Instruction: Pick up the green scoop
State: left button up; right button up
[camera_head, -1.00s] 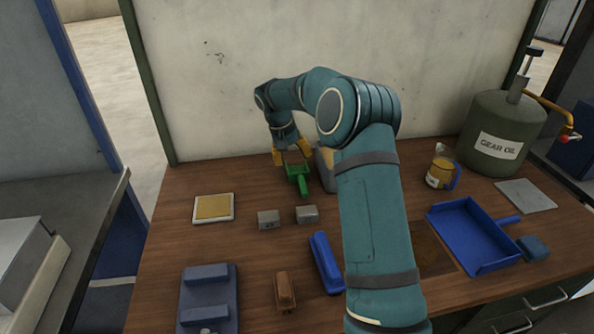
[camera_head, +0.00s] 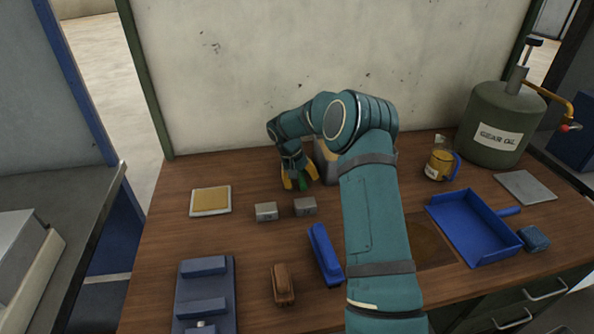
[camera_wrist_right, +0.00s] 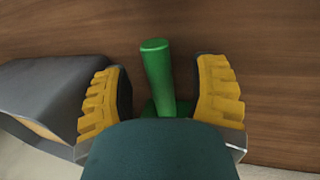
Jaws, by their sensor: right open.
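The green scoop (camera_head: 303,184) lies on the wooden table at the back, mostly hidden by my right gripper (camera_head: 299,184) in the head view. In the right wrist view, the scoop's green handle (camera_wrist_right: 158,75) runs between the two yellow fingers of the gripper (camera_wrist_right: 162,95). The fingers are open, one on each side of the handle, with a gap on both sides. The scoop's bowl is mostly hidden behind the dark gripper body. My left gripper is not in view.
A grey box-like object (camera_head: 326,165) stands close beside the right gripper; it also shows in the wrist view (camera_wrist_right: 50,95). Two small metal blocks (camera_head: 265,211) (camera_head: 305,206) sit in front. A blue dustpan (camera_head: 472,228), jug (camera_head: 441,160) and gear oil can (camera_head: 497,125) are at right.

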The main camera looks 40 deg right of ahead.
jog(key=shift+d+f, duration=0.2)
jog(key=shift+f, duration=0.4)
jog(key=shift+s, duration=0.1)
grip_shut()
jog(key=shift+r, duration=0.1)
notch_tip(320, 180, up, 10)
jog(key=shift+p, duration=0.7)
